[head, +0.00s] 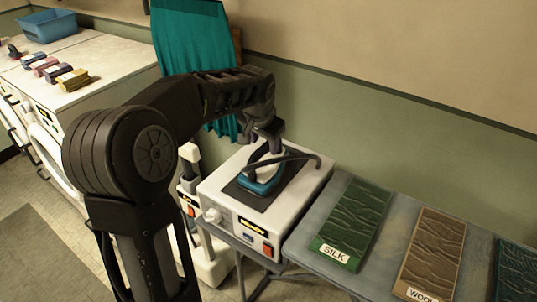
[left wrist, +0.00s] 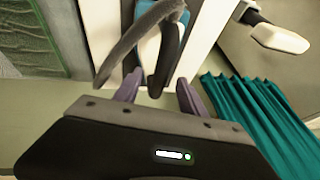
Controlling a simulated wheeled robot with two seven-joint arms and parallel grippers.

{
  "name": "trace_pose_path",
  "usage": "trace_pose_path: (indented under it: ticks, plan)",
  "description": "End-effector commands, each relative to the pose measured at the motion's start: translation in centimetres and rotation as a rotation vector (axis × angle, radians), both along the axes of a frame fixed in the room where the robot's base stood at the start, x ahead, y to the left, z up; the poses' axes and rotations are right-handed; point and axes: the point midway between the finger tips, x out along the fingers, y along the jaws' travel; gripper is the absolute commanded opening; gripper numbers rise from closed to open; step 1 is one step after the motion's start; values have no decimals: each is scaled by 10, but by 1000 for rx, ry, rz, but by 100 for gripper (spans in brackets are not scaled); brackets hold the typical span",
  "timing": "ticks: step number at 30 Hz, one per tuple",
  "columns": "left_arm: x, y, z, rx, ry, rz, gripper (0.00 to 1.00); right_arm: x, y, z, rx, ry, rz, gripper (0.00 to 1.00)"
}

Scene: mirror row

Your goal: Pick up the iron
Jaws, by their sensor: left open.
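The iron (head: 259,184) has a teal-blue base, a white body and a dark handle. It rests on a dark pad on top of a white station box (head: 308,190). In the left wrist view the iron's dark handle (left wrist: 167,58) lies just beyond and roughly between the fingertips. My left gripper (head: 266,136) is above the iron, pointing down, with its purple fingers apart; it also shows in the left wrist view (left wrist: 160,90). I cannot tell whether a finger touches the handle. My right gripper is not in view.
A dark curved cord (head: 300,155) arches beside the iron. A grey board (head: 388,228) with silk and wool panels stands to the right. A teal curtain (head: 185,40) hangs behind. At the left, a white counter (head: 75,88) holds a blue basin (head: 48,28) and several small blocks.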

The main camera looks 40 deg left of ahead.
Motion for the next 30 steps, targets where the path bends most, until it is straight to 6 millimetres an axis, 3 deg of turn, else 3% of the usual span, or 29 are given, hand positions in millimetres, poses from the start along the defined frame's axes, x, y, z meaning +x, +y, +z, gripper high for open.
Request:
trace_pose_path:
  ticks: [11,19,30]
  plan:
    - [0,0,-1,0,0,0,49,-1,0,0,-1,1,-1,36]
    - [9,4,-22,-1,2,0,49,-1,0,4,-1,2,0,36]
    - [11,5,-26,0,1,0,49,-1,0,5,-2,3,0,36]
